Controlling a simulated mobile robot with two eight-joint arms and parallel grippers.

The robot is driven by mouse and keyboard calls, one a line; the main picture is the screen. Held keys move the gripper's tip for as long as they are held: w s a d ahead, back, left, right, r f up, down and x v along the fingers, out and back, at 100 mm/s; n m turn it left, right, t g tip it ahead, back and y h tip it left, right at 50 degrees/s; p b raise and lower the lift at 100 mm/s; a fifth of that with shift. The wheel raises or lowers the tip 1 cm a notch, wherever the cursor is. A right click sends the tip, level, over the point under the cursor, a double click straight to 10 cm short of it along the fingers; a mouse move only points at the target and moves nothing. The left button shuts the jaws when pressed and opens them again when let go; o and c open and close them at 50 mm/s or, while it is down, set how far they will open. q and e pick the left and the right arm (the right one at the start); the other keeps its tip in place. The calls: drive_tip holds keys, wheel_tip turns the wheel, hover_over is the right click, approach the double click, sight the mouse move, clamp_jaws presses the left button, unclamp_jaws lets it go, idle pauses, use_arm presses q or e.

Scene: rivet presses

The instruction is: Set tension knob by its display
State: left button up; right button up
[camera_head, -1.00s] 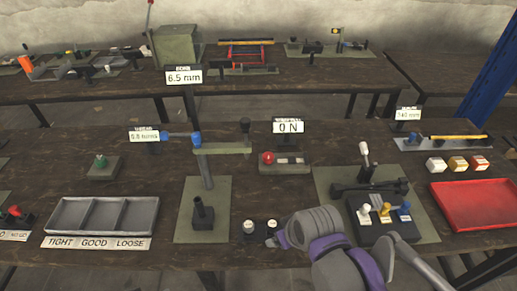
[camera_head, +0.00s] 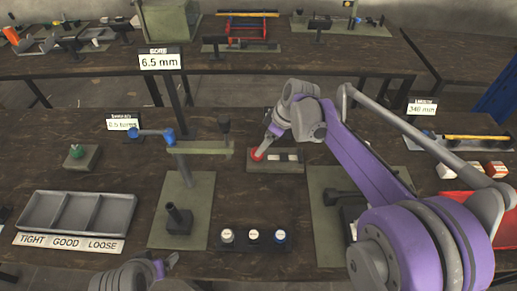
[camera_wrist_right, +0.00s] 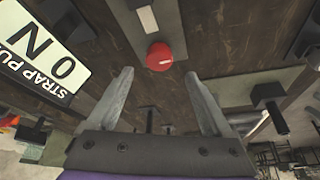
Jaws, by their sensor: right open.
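The red tension knob (camera_head: 257,154) sits on a small green plate (camera_head: 290,166) at the middle of the near table. It shows as a round red cap with a white mark in the right wrist view (camera_wrist_right: 159,56). Its display (camera_wrist_right: 38,52) reads "0 N" with "STRAP PU..." below; in the head view my right arm hides it. My right gripper (camera_wrist_right: 157,85) is open, its fingers either side of the line to the knob and apart from it, with nothing between them. My left gripper (camera_head: 168,262) is at the bottom edge, partly cut off.
A post with a green arm (camera_head: 205,147) stands left of the knob. Several capped buttons stand in a dark block (camera_head: 254,245) in front. A grey three-part tray (camera_head: 75,201) lies left and a red tray (camera_head: 470,204) right, partly behind my arm.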

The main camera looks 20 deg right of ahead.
drive_tip(key=x, duration=0.5)
drive_tip(key=shift+w+f, duration=0.15)
drive_tip(key=shift+f, duration=0.2)
clamp_jaws()
